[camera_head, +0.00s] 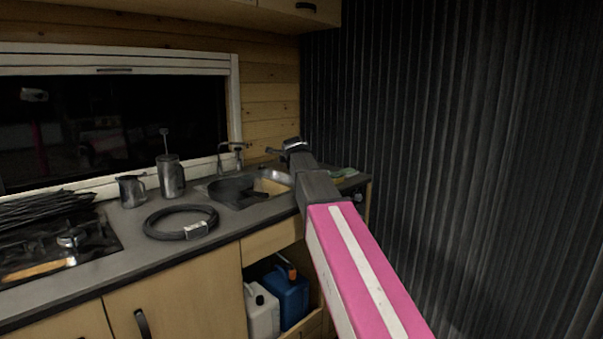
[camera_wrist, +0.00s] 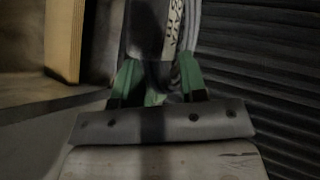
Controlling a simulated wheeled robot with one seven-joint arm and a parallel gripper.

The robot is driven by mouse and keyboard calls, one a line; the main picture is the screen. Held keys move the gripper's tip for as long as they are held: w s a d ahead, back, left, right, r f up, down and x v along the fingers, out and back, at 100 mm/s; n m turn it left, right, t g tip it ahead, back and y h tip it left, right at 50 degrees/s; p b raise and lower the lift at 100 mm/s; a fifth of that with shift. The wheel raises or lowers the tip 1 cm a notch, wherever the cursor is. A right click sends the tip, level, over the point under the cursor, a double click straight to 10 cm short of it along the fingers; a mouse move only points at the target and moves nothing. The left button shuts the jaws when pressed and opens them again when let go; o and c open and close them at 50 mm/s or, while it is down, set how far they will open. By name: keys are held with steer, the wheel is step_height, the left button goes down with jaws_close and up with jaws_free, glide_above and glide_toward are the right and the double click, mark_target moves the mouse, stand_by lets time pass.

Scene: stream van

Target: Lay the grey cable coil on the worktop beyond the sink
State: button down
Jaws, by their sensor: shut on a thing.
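In the wrist view my gripper (camera_wrist: 157,80) has green fingers closed around a dark piece with a pale lettered label. Grey cable strands (camera_wrist: 188,28) run beside the label, so this looks like the grey cable coil. Most of the coil is out of that frame. The sink (camera_head: 272,186) is in the worktop (camera_head: 120,262), left of my arm. A pale green thing on the worktop's far right end, beyond the sink, is too small to name.
A dark coil (camera_head: 158,236) with a white tag lies on the worktop left of the sink. A jug (camera_head: 131,191), a metal canister (camera_head: 170,177), a tap (camera_head: 231,150) and a hob (camera_head: 95,245) are there too. A corrugated dark wall (camera_head: 450,130) bounds the right.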

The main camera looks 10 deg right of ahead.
steer(key=d+f, duration=0.1)
steer(key=w+d+f, duration=0.1)
steer(key=shift+d, duration=0.3)
steer(key=shift+f, duration=1.8)
steer(key=shift+f, duration=0.65)
steer(key=c, duration=0.7)
jaws_free()
steer(key=shift+o, duration=0.2)
